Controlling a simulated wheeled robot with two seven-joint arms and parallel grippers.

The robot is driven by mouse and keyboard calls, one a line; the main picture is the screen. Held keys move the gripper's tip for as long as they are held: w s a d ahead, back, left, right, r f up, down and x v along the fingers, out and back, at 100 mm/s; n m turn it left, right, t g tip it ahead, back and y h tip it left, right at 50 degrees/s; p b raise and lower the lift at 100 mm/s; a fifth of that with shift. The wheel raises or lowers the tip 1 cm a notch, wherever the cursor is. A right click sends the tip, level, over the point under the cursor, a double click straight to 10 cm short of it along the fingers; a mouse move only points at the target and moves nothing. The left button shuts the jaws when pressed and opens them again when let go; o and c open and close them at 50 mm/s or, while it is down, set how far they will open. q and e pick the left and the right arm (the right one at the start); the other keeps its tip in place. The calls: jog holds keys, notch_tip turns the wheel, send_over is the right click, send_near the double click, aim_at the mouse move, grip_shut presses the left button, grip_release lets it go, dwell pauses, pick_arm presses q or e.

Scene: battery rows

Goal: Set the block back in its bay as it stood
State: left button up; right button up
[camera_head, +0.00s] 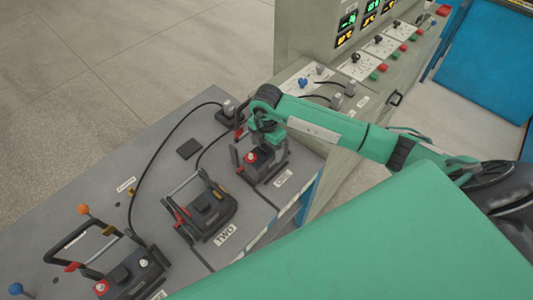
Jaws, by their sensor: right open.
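A dark block (265,168) with a red knob (250,157) stands on the bench at the label ONE (283,178). My right gripper (265,138) is open and points down just over this block. The gripper and wrist hide part of its top, so I cannot tell whether the fingers touch it. The bay marked TWO (225,235) holds a dark unit (207,208) with a raised grey and red handle frame. My left gripper is not in view.
A third unit (122,275) with a handle frame and a red knob stands at the lower left. Orange and blue knobs (83,210) are nearby. Black cables cross the grey bench (100,195). A control panel (345,75) rises behind my right arm.

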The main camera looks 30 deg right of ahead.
jog(key=shift+r+b, duration=0.3)
jog(key=shift+r, duration=1.6)
jog(key=o, duration=0.4)
